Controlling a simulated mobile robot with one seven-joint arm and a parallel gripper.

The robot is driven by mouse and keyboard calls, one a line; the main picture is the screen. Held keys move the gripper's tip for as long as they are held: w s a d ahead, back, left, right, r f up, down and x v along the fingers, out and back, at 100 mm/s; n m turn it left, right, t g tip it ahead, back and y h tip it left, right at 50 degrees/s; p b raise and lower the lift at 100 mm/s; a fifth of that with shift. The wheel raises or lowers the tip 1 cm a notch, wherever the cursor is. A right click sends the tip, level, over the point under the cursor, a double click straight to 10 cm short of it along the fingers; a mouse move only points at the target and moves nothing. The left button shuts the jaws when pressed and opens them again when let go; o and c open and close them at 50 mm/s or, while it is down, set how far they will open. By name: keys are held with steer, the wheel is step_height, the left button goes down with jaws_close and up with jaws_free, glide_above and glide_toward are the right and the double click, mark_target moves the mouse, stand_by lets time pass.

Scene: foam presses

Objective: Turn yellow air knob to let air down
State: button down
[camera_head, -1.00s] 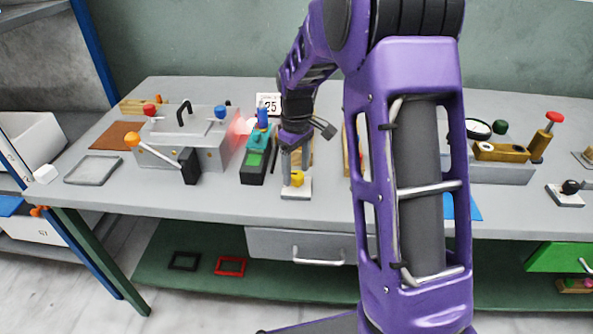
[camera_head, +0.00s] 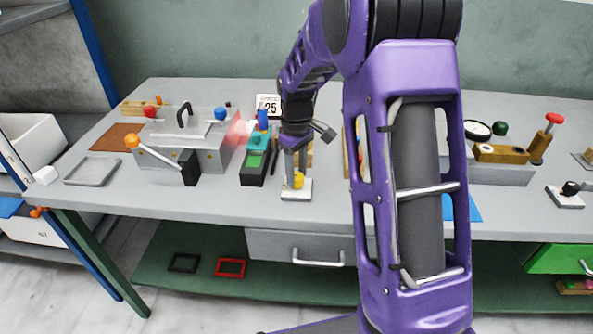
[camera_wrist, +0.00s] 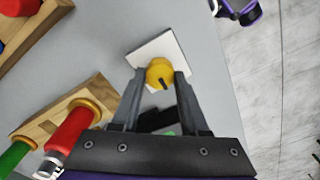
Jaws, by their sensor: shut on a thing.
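The yellow air knob (camera_head: 299,180) sits on a small white base plate (camera_head: 297,195) near the bench's front edge. In the wrist view the knob (camera_wrist: 159,74) shows a dark pointer mark on its face, and the white plate (camera_wrist: 172,48) lies under it. My gripper (camera_head: 295,178) points down at the knob from above. In the wrist view my gripper (camera_wrist: 158,80) has one finger on each side of the knob and is shut on it. The far side of the knob is partly hidden by the fingers in the head view.
A grey press (camera_head: 200,150) with an orange-tipped lever (camera_head: 133,141) stands to the left. Wooden racks with red and green handles (camera_wrist: 70,130) are close by. Bare bench lies in front.

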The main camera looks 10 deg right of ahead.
steer(key=shift+m, duration=0.3)
steer(key=m+p, duration=0.1)
steer(key=m, duration=0.2)
steer(key=shift+r+m, duration=0.1)
steer(key=shift+m, duration=0.3)
steer(key=m+p, duration=0.1)
steer(key=m, duration=0.3)
steer(key=shift+m, duration=0.3)
steer(key=m+p, duration=0.1)
steer(key=m, duration=0.3)
steer(key=m+p, duration=0.1)
steer(key=m, duration=0.3)
steer(key=shift+m, duration=0.6)
steer(key=shift+c, duration=2.1)
jaws_free()
